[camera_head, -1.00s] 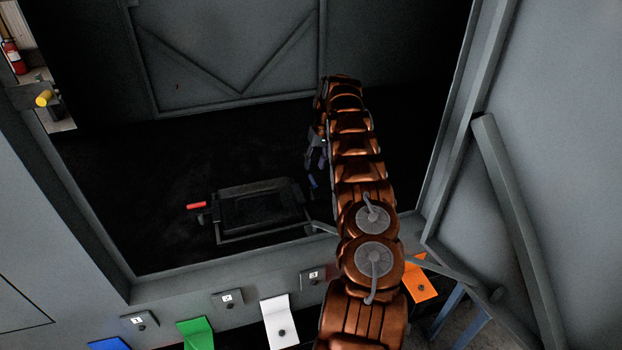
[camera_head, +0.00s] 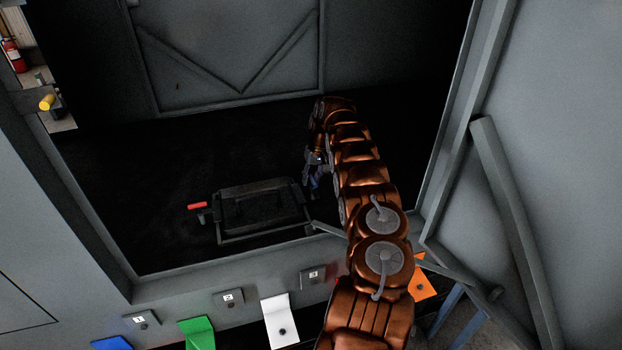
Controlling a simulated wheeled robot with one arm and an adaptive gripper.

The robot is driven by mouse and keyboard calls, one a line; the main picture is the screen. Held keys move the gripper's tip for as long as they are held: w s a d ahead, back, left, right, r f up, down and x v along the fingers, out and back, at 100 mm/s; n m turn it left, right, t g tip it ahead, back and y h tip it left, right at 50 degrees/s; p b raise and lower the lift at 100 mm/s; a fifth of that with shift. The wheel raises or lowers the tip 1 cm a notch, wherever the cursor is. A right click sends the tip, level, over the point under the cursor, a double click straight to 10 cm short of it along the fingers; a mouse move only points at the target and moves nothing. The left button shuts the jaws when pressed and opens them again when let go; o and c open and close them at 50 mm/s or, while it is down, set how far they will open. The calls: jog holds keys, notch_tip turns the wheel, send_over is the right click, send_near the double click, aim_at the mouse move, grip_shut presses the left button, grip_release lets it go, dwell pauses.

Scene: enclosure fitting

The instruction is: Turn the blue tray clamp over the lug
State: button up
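The dark tray (camera_head: 262,214) sits on the black floor inside the enclosure. A red clamp handle (camera_head: 197,206) sticks out at its left side. A small blue part, which looks like the blue clamp handle (camera_head: 315,182), shows at the tray's right side, just below my gripper. My gripper (camera_head: 312,170) points down there, at or right beside the blue part. I cannot tell whether they touch. The fingers are small and dark, so their opening does not show. The lug on that side cannot be made out.
The enclosure's front sill (camera_head: 170,284) runs below the tray, with blue, green, white and orange flaps (camera_head: 280,318) along it. A grey brace (camera_head: 515,230) stands at the right. My arm covers the area right of the tray. The floor behind the tray is clear.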

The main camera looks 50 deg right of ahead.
grip_shut()
jog(key=shift+m, duration=0.3)
jog(key=shift+s+d+f+m+b, duration=0.1)
jog(key=shift+m+b, duration=0.7)
jog(key=shift+m, duration=0.2)
jog(key=m, duration=0.1)
jog(key=m+b, duration=0.1)
jog(key=m, duration=0.1)
jog(key=m+t+h, duration=0.1)
jog(key=shift+s+d+m, duration=0.2)
jog(key=shift+s+m, duration=0.1)
jog(key=m, duration=0.2)
jog(key=s+m+h, duration=0.1)
jog(key=m, duration=0.2)
jog(key=shift+d+r, duration=0.15)
jog(key=shift+r, duration=0.05)
jog(key=m, duration=0.2)
jog(key=m+p, duration=0.1)
jog(key=m+h, duration=0.1)
jog(key=m, duration=0.1)
jog(key=shift+s+f+m+p, duration=0.1)
jog(key=shift+s+m+p, duration=0.2)
jog(key=shift+s, duration=0.1)
